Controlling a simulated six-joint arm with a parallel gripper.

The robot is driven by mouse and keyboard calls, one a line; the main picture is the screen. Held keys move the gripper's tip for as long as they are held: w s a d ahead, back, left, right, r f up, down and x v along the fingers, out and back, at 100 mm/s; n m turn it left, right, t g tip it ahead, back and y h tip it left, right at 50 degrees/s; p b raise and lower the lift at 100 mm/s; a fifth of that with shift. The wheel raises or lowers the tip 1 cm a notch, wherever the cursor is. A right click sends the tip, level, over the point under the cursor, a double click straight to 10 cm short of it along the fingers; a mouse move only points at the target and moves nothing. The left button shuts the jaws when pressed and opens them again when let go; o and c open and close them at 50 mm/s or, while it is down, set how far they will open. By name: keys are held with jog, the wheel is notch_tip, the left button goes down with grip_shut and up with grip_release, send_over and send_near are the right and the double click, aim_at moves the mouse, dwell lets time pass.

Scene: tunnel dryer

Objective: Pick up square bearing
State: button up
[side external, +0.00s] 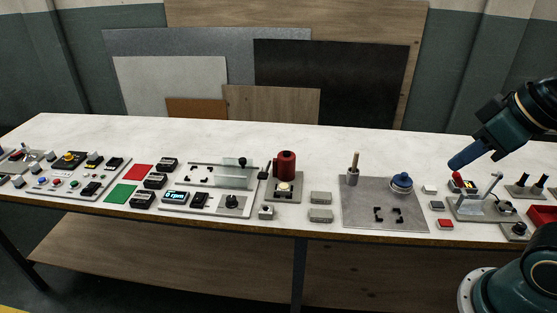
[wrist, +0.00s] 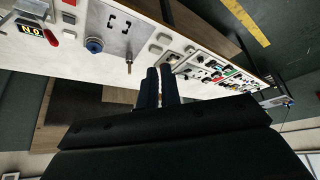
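I cannot single out the square bearing with certainty. Two grey square-edged blocks, the rear one (side external: 320,197) and the front one (side external: 320,215), lie left of the grey plate. A small square piece with a round top (side external: 266,212) sits further left. The grey plate (side external: 364,215) carries black corner brackets (side external: 388,214), an upright pin (side external: 352,170) and a blue round part (side external: 401,181); the plate also shows in the wrist view (wrist: 112,42).
A red cylinder on a base (side external: 285,166) stands mid-bench. A metal stand with a post (side external: 487,207) is below my gripper, and a red bin (side external: 542,215) is at the far right. Control panels (side external: 75,177) crowd the left. The bench's back strip (side external: 330,142) is clear.

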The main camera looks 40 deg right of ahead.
jog(key=o, duration=1.1)
jog(key=shift+o, duration=0.2)
jog(key=shift+w, duration=0.15)
jog(key=w+f+n+g+y, duration=0.15)
jog(key=w+n, duration=0.35)
jog(key=w, duration=1.5)
jog(key=w+d+f+n+y, duration=0.1)
jog(key=w+f+n, duration=0.3)
jog(key=w+f, duration=1.3)
jog(key=shift+d+f+g+y, duration=0.2)
jog(key=shift+f+g+y, duration=0.15)
jog(key=shift+g, duration=0.1)
